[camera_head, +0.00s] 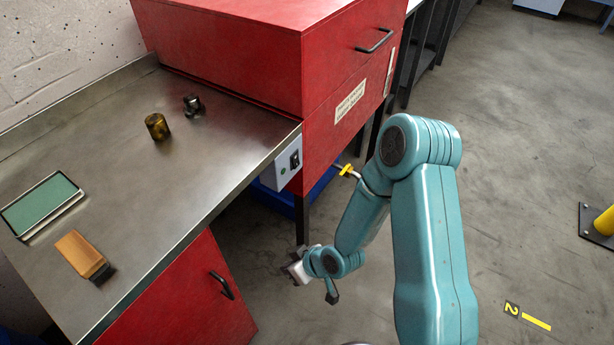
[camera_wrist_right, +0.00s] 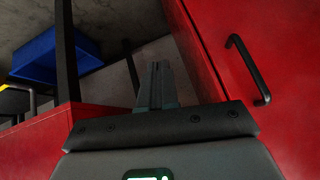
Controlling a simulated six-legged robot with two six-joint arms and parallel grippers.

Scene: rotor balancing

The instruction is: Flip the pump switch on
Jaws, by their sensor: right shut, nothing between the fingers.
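The pump switch is a black rocker (camera_head: 295,160) on a light grey switch box (camera_head: 284,167) fixed at the bench's right end, against the red cabinet. A small green spot shows beside the rocker. I cannot tell the rocker's position for sure. My right gripper (camera_head: 293,267) is below and clear of the box, out over the floor in front of the bench. In the right wrist view its two fingers (camera_wrist_right: 155,86) are together with nothing between them. The switch does not show clearly there. My left gripper is not in view.
The metal bench (camera_head: 150,210) holds a brass cylinder (camera_head: 157,126), a small dark metal part (camera_head: 193,105), a green-topped tray (camera_head: 42,205) and an orange-brown block (camera_head: 80,253). A red cabinet (camera_head: 230,55) stands behind. A blue bin (camera_wrist_right: 57,57) is below. A lower door handle (camera_wrist_right: 248,70) sticks out.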

